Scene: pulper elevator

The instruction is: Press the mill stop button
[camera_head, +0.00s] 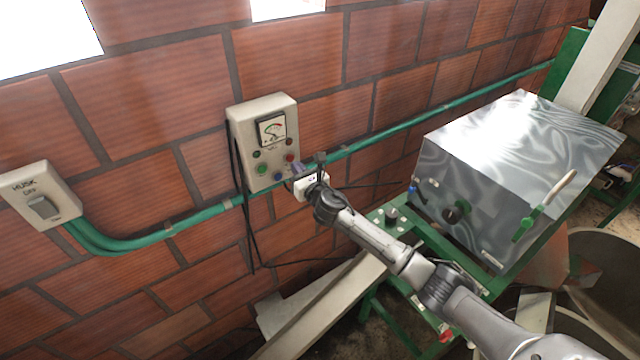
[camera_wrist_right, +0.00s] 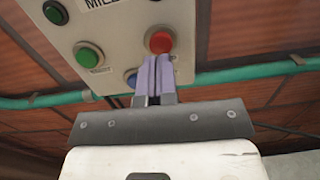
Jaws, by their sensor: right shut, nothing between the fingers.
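The grey control box (camera_head: 262,120) hangs on the brick wall with a gauge at its top and several coloured buttons below. In the right wrist view, a round red button (camera_wrist_right: 158,41) sits below and to the right of a partly cut-off "MILL" label (camera_wrist_right: 100,3). A green button (camera_wrist_right: 88,54) is to its left and a blue one (camera_wrist_right: 131,78) is lower, partly behind the fingers. My right gripper (camera_wrist_right: 158,62) is shut and empty, its purple fingertips at the lower edge of the red button. I cannot tell if they touch. It also shows in the head view (camera_head: 297,168).
A green pipe (camera_head: 365,143) runs along the wall behind the box. A "HUSK" switch box (camera_head: 40,195) is at the left. A shiny metal machine (camera_head: 520,145) on a green frame stands at the right. Black cables hang below the control box.

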